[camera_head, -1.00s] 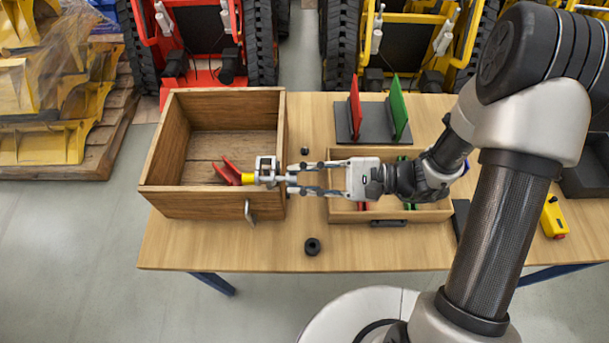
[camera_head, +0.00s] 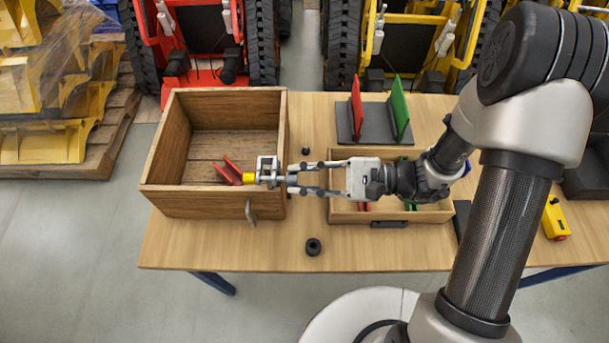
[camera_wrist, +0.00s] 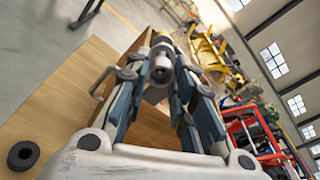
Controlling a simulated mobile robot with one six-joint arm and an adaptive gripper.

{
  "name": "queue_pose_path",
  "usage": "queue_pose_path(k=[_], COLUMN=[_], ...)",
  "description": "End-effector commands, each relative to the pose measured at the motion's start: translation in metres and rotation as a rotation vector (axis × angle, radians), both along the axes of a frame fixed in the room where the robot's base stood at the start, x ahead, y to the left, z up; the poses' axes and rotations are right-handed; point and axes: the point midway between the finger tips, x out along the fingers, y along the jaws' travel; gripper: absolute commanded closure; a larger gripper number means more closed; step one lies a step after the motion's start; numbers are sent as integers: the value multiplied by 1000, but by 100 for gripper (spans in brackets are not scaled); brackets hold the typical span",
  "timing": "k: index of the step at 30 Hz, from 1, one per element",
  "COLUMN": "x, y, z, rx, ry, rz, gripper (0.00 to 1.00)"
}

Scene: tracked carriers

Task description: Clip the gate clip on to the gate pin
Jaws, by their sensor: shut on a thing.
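My gripper (camera_head: 293,178) is shut on a grey metal fork-shaped piece (camera_head: 267,168), which looks like the gate clip's body. A yellow collar (camera_head: 248,178) and two splayed red prongs (camera_head: 229,169) extend left from it, over the wooden crate's inside. The grey piece is at the crate's right wall. In the wrist view the fingers (camera_wrist: 160,80) close around a round grey metal end, with the yellow collar (camera_wrist: 161,36) beyond it. I cannot make out a gate pin for certain. A silver lever (camera_head: 250,213) hangs on the crate's front wall, below the held piece.
The wooden crate (camera_head: 213,205) stands at the table's left. A shallow wooden tray (camera_head: 435,215) with red and green pieces lies under my arm. Behind it, a dark base (camera_head: 372,133) bears upright red and green plates. A black ring (camera_head: 313,246) lies in front.

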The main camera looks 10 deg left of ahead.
Motion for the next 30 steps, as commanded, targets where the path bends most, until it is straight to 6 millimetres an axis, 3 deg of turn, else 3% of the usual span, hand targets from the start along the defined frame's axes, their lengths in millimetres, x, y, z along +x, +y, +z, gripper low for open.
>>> queue_pose_path(k=[7, 8, 17, 30], x=[-1, -1, -1, 1], y=[5, 5, 5, -3], z=[0, 0, 0, 1], rx=[0, 0, 0, 0], ry=[0, 0, 0, -1], rz=[0, 0, 0, -2], gripper=[100, 75, 55, 54])
